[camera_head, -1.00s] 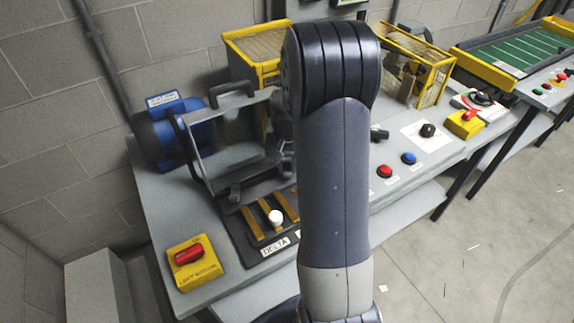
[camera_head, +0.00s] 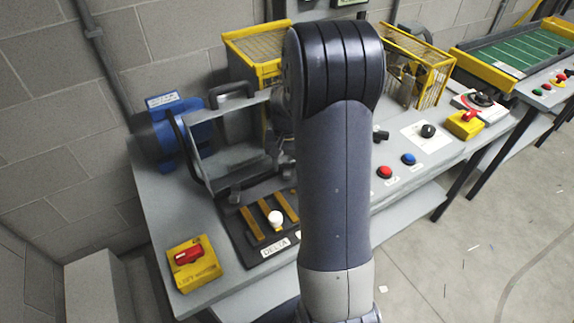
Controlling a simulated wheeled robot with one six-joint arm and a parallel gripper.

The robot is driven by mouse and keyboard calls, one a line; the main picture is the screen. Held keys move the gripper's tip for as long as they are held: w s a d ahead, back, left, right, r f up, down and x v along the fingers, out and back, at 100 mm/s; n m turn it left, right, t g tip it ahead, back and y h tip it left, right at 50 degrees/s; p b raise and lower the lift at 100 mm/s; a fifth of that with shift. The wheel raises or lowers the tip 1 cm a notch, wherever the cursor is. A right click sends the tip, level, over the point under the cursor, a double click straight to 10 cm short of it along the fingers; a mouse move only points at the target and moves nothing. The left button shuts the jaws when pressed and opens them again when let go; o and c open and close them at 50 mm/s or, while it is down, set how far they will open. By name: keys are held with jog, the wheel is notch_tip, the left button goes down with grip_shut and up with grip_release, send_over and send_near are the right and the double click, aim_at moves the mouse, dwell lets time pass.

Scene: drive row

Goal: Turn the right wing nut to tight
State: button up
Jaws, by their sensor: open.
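My gripper (camera_head: 284,150) shows only as a sliver past my arm's left edge, near the right one. Its fingertips and any contact are hidden.
A blue motor (camera_head: 170,130) stands at the back left of the bench. A yellow box with a red switch (camera_head: 193,263) is at the front left corner. Yellow cages (camera_head: 418,68) stand behind. Red (camera_head: 384,172) and blue (camera_head: 408,159) buttons lie right of my arm.

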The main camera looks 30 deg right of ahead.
aim_at(287, 167)
notch_tip(287, 167, up, 10)
dwell(0.3)
jog(key=shift+f, duration=0.25)
notch_tip(287, 167, down, 11)
jog(key=shift+r, duration=0.1)
jog(key=shift+r+n, duration=0.1)
jog(key=shift+n, duration=0.6)
